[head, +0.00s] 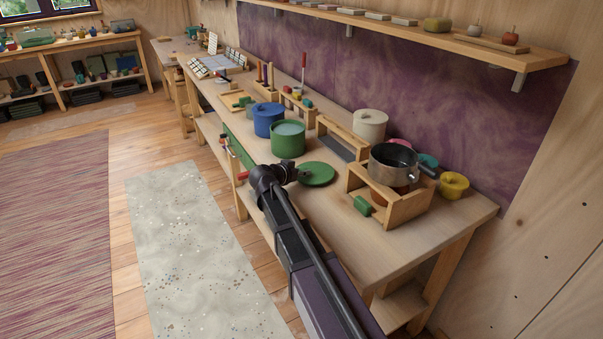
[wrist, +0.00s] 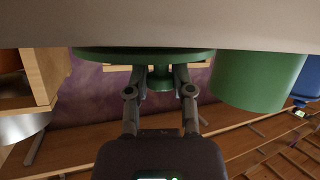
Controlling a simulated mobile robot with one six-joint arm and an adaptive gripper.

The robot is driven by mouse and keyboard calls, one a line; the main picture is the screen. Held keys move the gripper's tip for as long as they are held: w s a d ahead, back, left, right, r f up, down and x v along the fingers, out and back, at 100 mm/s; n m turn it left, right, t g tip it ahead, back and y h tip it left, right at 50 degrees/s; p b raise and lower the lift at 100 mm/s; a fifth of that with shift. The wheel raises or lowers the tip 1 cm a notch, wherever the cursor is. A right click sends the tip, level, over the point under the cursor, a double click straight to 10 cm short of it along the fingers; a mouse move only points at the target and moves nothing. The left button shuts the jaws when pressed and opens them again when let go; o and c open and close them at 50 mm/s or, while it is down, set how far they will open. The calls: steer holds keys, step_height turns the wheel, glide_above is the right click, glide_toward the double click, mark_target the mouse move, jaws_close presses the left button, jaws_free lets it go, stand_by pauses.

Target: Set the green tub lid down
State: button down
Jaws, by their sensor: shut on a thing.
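The green tub lid (head: 318,175) is a flat round disc with a knob, level at the workbench top in front of the green tub. My gripper (head: 299,171) is at its left side, shut on the lid's knob. In the wrist view, which is upside down, the fingers (wrist: 161,80) close on the knob from both sides, and the lid's disc (wrist: 110,54) lies against or very close to the bench top; I cannot tell if it touches.
A blue lidded tub (head: 268,120) stands behind the green tub. A wooden stand (head: 405,211) with a metal pot (head: 392,165) is to the right, a green block (head: 362,206) at its front. The bench (head: 345,244) is clear in front of the lid.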

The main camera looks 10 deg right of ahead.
steer(key=shift+f, duration=0.2)
steer(key=shift+c, duration=2.4)
jaws_free()
steer(key=shift+r, duration=0.25)
steer(key=shift+s+a+r, duration=0.1)
steer(key=shift+s+a, duration=0.05)
steer(key=shift+a, duration=0.05)
steer(key=p+v, duration=0.4)
steer(key=v, duration=0.7)
steer(key=shift+s+a+p, duration=0.15)
steer(key=shift+p, duration=0.15)
steer(key=shift+r, duration=0.1)
